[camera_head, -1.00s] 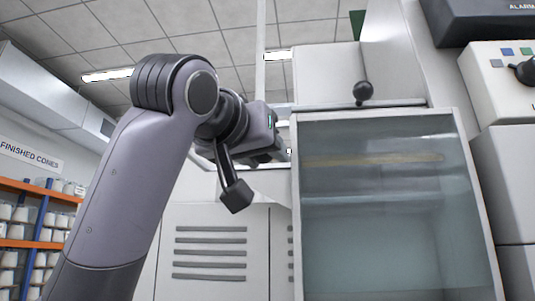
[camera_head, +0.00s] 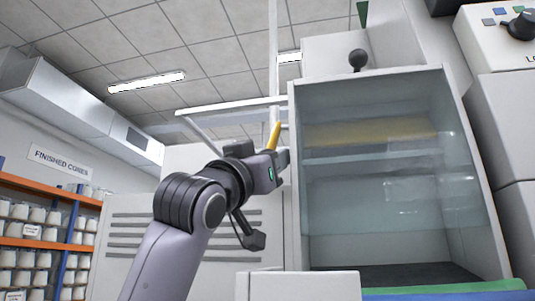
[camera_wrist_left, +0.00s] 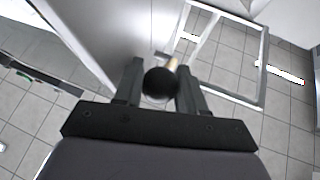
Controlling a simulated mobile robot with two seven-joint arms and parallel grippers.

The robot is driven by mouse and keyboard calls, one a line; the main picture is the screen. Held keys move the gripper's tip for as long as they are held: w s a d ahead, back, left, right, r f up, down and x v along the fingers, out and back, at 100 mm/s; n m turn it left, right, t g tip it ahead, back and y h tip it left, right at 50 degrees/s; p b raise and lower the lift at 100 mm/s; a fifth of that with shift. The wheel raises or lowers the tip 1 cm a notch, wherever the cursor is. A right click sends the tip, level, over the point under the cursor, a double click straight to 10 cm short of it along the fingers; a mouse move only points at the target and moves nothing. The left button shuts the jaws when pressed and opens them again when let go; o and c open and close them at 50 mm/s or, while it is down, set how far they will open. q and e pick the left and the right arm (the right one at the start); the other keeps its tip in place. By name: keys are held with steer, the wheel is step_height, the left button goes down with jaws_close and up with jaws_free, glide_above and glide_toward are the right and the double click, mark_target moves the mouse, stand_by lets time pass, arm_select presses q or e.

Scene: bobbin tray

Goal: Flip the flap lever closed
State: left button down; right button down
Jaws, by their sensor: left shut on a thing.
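The flap lever is a yellow stem (camera_head: 274,135) at the left side of the glass-fronted cabinet, leaning slightly right as it rises from my left gripper (camera_head: 282,159). In the wrist view, the lever's black ball knob (camera_wrist_left: 160,84) sits between the two fingers of the left gripper, with a short piece of yellowish stem beyond it. The left gripper is shut on this knob. In the head view the knob is hidden by the gripper. My right gripper is in neither view.
The cabinet (camera_head: 293,190) stands close to the right of the left gripper. Another black ball knob (camera_head: 358,60) stands above its top. A control box (camera_head: 490,40) is at upper right. A white block (camera_head: 300,286) is low in front. Shelves of cones (camera_head: 40,240) are far left.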

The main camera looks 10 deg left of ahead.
arm_select(q)
steer(key=w+f+m+t+h+p, duration=0.1)
steer(key=w+f+h+p, duration=0.1)
steer(key=w, duration=0.4)
steer(key=shift+w+f+m+t, duration=0.3)
steer(key=shift+f+t, duration=0.1)
steer(key=shift+f, duration=0.4)
steer(key=c, duration=1)
jaws_free()
steer(key=o, duration=0.3)
steer(key=shift+a, duration=0.15)
steer(key=shift+f, duration=0.15)
